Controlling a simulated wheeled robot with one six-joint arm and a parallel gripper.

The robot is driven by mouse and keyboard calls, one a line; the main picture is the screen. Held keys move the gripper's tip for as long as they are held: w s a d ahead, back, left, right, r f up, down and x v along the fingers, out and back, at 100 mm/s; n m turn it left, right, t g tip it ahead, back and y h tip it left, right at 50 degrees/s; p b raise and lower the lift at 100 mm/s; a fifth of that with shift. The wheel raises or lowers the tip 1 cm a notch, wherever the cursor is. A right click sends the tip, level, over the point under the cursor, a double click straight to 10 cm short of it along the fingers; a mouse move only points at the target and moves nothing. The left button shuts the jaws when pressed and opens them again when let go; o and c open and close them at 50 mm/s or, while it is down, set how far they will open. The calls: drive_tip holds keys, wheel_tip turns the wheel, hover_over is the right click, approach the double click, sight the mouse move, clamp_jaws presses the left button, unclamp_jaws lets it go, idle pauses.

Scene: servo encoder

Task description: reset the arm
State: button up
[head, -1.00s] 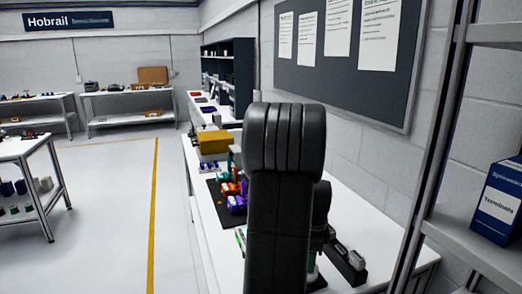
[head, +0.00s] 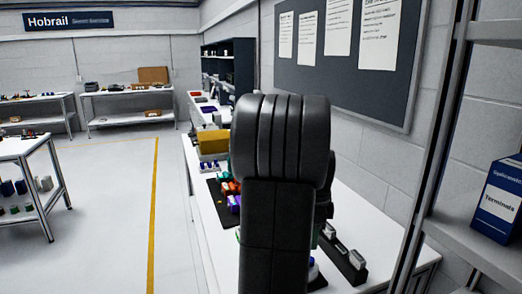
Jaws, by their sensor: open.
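My own black arm stands large in the middle of the head view, a thick upright link with a ribbed, rounded top. Another dark part of it shows just behind on the right. My gripper is not in view; the arm hides that area. Behind the arm is a white workbench (head: 376,224) along the wall. A dark mat (head: 219,206) on it carries small red, orange and blue parts (head: 230,188), partly hidden by the arm.
A yellow box (head: 212,141) stands farther back on the bench. A dark tray with pale blocks (head: 343,256) lies to the right of the arm. A metal shelf with a blue box (head: 497,202) is close at right. The floor at left is open.

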wheel_tip(320, 180, up, 6)
drive_tip(key=f, duration=0.1)
wheel_tip(320, 180, down, 13)
drive_tip(key=shift+f, duration=0.15)
drive_tip(key=n, duration=0.5)
drive_tip(key=shift+n+p, duration=0.35)
drive_tip(key=shift+n, duration=0.05)
drive_tip(key=n, duration=1.1)
drive_tip(key=shift+w+a+p, duration=0.1)
drive_tip(key=shift+p, duration=0.25)
drive_tip(key=n, duration=0.5)
